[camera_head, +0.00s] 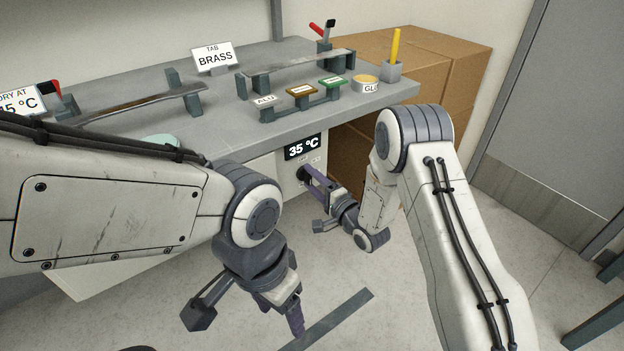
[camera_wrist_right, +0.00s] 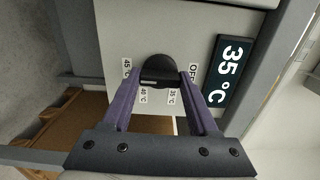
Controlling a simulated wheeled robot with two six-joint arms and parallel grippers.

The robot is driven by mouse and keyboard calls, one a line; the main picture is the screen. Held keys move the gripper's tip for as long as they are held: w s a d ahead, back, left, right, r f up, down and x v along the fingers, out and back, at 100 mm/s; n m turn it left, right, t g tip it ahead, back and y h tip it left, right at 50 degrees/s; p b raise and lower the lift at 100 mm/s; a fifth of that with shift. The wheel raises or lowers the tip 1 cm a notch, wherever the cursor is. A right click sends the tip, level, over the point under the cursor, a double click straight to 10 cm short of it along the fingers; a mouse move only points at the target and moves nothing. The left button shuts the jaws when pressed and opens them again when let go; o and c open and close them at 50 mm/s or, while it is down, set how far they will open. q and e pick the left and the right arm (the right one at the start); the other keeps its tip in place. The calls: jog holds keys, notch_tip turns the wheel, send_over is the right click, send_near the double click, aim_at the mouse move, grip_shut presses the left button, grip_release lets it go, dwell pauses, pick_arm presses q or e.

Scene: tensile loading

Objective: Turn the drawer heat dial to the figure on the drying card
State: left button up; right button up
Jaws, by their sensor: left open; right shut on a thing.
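The black heat dial (camera_wrist_right: 158,66) is on the drawer front, with labels OFF, 35, 40 and 45 °C around it. The display (camera_head: 303,146) beside it reads 35 °C; it also shows in the right wrist view (camera_wrist_right: 229,71). My right gripper (camera_head: 308,176) is shut on the dial, one purple finger on each side in the right wrist view (camera_wrist_right: 160,84). The drying card (camera_head: 22,103) stands at the far left, cut by the picture's edge; it ends in 5 °C, its first digit partly out of view. My left gripper (camera_head: 290,318) is open, low over the floor, away from the dial.
The grey bench (camera_head: 225,129) above the drawer holds a BRASS sign (camera_head: 214,57), metal strips on stands, small coloured tabs and a glue pot (camera_head: 366,84). Cardboard boxes (camera_head: 445,62) stand behind at right. The floor in front is mostly clear.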

jog(key=shift+w+d, duration=0.1)
jog(key=shift+d, duration=0.1)
jog(key=o, duration=1.3)
jog(key=shift+o, duration=0.4)
jog(key=shift+a, duration=0.1)
jog(key=v, duration=1)
jog(key=shift+s+p, duration=0.25)
jog(key=shift+p, duration=0.15)
